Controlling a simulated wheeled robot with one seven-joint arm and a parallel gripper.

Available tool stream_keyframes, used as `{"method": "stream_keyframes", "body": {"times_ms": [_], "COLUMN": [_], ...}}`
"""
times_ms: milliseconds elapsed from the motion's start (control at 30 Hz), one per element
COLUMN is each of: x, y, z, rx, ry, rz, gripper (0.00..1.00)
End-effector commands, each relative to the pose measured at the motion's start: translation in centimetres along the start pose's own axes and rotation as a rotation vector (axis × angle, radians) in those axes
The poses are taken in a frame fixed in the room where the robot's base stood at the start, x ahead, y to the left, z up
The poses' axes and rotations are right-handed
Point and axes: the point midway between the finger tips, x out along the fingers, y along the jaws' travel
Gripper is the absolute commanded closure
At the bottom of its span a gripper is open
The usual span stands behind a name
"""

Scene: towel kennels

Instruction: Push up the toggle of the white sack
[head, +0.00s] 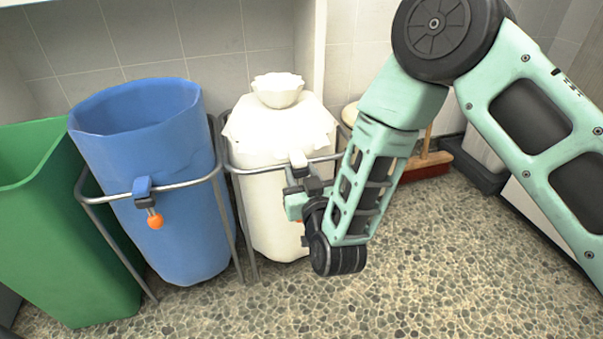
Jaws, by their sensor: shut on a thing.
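My gripper (302,186) is at the front of the white sack, just below this clip, and is shut on the toggle there. The jaws and my wrist hide most of the toggle, so its exact position cannot be told.
To the left are a blue sack (165,170) in a similar stand, with an orange-ended toggle (154,218), and a green bin (60,230). The front pebble floor is clear.

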Motion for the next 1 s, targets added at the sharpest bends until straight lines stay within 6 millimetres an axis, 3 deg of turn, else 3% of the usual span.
{"method": "stream_keyframes", "body": {"times_ms": [133, 167, 200, 233, 633, 1000], "x": [0.0, 0.0, 0.0, 0.0, -0.8, -7.5], "y": [0.0, 0.0, 0.0, 0.0, 0.0, -0.1], "z": [0.1, 0.1, 0.1, 0.1, 0.1, 0.0], "rx": [0.001, 0.001, 0.001, 0.001, -0.001, -0.002], "ry": [-0.001, -0.001, -0.001, -0.001, -0.003, -0.007], "rz": [0.000, 0.000, 0.000, 0.000, -0.001, -0.003], "gripper": [1.00, 0.55, 0.44, 0.42, 0.42, 0.42]}}
